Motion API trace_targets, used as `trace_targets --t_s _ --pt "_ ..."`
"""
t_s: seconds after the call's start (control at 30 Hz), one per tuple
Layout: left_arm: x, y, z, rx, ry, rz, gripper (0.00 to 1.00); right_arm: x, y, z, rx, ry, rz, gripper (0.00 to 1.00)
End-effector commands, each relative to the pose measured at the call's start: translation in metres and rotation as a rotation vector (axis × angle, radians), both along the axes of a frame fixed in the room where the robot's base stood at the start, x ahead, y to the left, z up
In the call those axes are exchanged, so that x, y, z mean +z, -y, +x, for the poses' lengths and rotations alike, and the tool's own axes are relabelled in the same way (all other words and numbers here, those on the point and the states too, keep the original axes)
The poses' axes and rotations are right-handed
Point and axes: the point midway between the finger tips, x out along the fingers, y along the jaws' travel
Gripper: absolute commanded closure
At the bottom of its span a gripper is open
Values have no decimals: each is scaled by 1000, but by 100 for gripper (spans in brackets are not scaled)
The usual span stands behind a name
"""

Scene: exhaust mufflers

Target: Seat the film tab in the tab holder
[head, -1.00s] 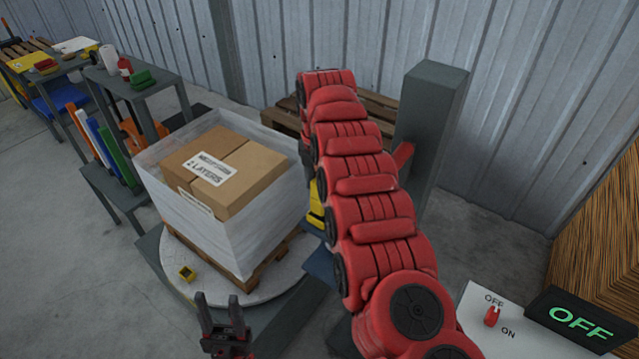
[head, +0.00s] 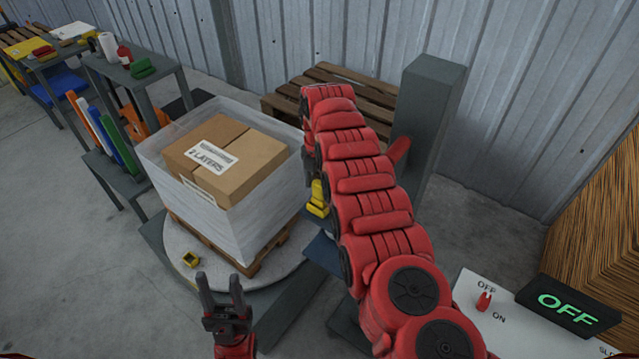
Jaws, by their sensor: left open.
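A small yellow block with a dark opening (head: 191,259) sits on the round grey turntable, beside the wrapped load. Another yellow piece (head: 318,198) shows partly behind my right arm. I cannot tell for sure which of these is the tab holder, and I cannot make out the film tab. My left gripper (head: 221,292) is open and empty, its fingers pointing up at the bottom of the view, to the right of and nearer than the small yellow block. My red right arm (head: 365,180) reaches across the middle; its gripper is hidden.
Boxes wrapped in clear film (head: 228,160) stand on a wooden pallet on the turntable (head: 170,240). A grey column (head: 428,125) rises behind my right arm. A control panel (head: 500,312) with a red switch and an OFF display (head: 568,307) is at lower right. Shelves stand left.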

Motion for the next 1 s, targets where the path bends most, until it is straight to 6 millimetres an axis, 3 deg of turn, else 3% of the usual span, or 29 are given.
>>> trace_targets --t_s 0.4,0.57,0.63,0.7,0.87,0.9,1.0 --pt "-3 0 0 0 0 0 50 6 0 0 0 1 0 21" --pt "-20 0 0 0 0 0 50 29 0 2 -1 5 2 21" --pt "-31 0 0 0 0 0 50 47 1 2 -2 8 2 21" --pt "-22 0 0 0 0 0 50 62 2 2 -1 4 1 21" --pt "-17 0 0 0 0 0 50 80 2 0 -2 2 -1 21" --pt "1 0 0 0 0 0 50 96 -1 0 2 1 -1 21" --pt "17 0 0 0 1 0 50 111 0 0 0 2 -1 21"
